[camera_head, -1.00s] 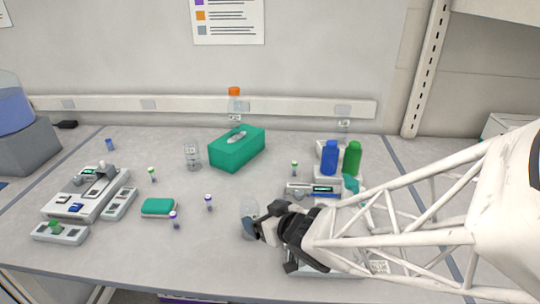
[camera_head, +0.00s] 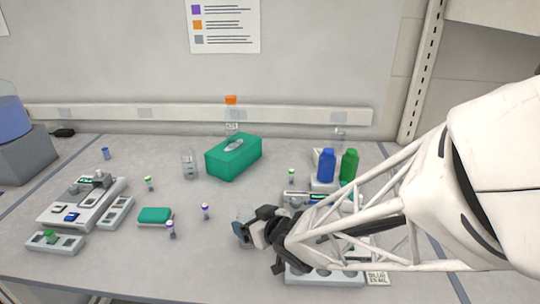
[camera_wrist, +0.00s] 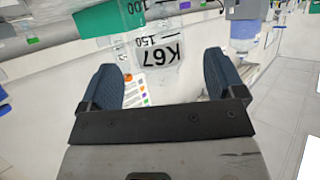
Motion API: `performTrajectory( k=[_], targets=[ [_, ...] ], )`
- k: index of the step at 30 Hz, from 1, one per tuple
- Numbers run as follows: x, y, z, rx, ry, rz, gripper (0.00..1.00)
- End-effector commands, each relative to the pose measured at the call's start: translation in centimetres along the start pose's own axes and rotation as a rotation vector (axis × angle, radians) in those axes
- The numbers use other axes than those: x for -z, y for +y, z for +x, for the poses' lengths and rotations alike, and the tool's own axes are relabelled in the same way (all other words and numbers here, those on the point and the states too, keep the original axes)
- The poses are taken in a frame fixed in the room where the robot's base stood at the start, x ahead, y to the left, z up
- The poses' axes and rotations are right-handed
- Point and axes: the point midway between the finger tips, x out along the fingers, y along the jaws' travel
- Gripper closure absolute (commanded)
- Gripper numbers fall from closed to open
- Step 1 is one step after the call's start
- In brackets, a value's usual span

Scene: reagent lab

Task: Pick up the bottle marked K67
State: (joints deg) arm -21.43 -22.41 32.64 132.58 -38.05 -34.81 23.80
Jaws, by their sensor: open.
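The clear bottle marked K67 (camera_wrist: 168,50) shows in the wrist view, its label and graduation marks upside down. It appears just beyond and between the two blue-grey fingers of my gripper (camera_wrist: 164,84). The gripper is open, with a gap between its fingers and no visible grip on the bottle. In the head view my gripper (camera_head: 252,230) is low over the front middle of the bench. A faint clear vessel (camera_head: 244,214) shows by its fingertips, mostly hidden by them; its label cannot be read there.
A green tissue box (camera_head: 234,160) stands behind, with an orange-capped clear bottle (camera_head: 231,112) beyond it. Blue (camera_head: 326,166) and green (camera_head: 349,165) bottles stand behind my arm. Small vials, including a purple-capped one (camera_head: 206,212), and a green-topped block (camera_head: 155,215) lie to the left.

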Motion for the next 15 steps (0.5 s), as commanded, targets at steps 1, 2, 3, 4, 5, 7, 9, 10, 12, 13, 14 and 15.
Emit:
performTrajectory(
  k=[1, 2, 3, 4, 5, 7, 9, 10, 12, 13, 14, 15],
  targets=[
    [0.0, 0.0, 0.6, 0.001, -0.001, 0.0, 0.12],
    [0.0, 0.1, 0.9, 0.001, -0.001, 0.0, 0.12],
    [0.0, 0.1, 1.3, 0.001, -0.001, 0.0, 0.12],
    [-0.1, 0.1, 1.6, 0.001, -0.002, 0.0, 0.12],
    [-0.1, 0.1, 1.9, 0.001, -0.002, 0.0, 0.12],
    [0.0, 0.1, 2.5, 0.002, -0.002, 0.0, 0.12],
    [0.0, 0.1, 3.1, 0.001, -0.001, 0.0, 0.12],
    [0.0, 0.1, 3.2, 0.001, -0.001, 0.0, 0.12],
    [0.0, 0.1, 3.5, 0.0, -0.001, 0.0, 0.12],
    [0.0, 0.1, 3.6, 0.0, -0.001, -0.001, 0.12],
    [0.0, 0.1, 3.6, 0.0, -0.001, -0.001, 0.12],
    [0.0, 0.1, 3.7, 0.0, -0.001, -0.001, 0.12]
  ],
)
